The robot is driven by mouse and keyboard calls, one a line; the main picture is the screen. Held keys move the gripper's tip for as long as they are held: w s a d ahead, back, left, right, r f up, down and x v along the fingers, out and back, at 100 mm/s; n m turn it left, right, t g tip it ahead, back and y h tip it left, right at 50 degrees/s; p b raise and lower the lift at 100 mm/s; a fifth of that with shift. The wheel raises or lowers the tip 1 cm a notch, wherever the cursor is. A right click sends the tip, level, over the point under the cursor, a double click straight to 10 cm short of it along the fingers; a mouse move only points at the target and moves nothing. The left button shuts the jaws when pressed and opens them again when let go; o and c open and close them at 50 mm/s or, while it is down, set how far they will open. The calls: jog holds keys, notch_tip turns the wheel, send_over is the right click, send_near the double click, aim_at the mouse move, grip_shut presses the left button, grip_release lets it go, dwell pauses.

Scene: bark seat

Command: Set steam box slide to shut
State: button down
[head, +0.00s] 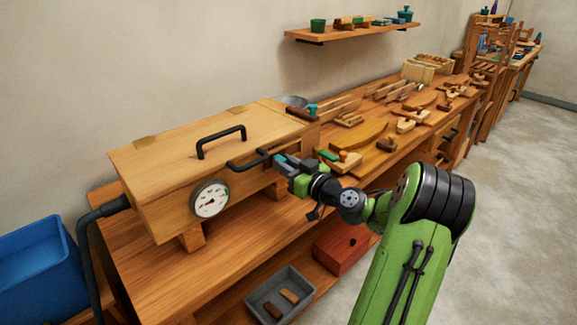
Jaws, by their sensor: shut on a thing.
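The steam box (165,165) is a long wooden box on the workbench, with a black handle (221,139) on its lid and a round white gauge (211,199) on its front. A second black bar handle (243,164), seemingly the slide's, sits on the upper front face, right of the gauge. My gripper (277,159) is at the right end of this bar and shut on it. The jaws hide that end of the bar. I cannot tell how far the slide is open.
The bench (160,285) continues right with clamps, planes and wooden pieces. A blue bin (40,270) and a dark hose (88,260) are at left. A grey tray (281,296) and a red box (343,250) sit on the lower shelf. Floor at right is clear.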

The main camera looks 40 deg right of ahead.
jog(key=c, duration=1)
grip_release()
jog(key=shift+a+r, duration=0.1)
jog(key=shift+a, duration=0.2)
jog(key=shift+o, duration=0.2)
jog(key=shift+w, duration=0.15)
jog(key=shift+d, duration=0.1)
jog(key=s, duration=1.5)
jog(key=shift+s+d+b, duration=0.2)
jog(key=shift+s+b, duration=0.15)
jog(key=shift+s, duration=0.05)
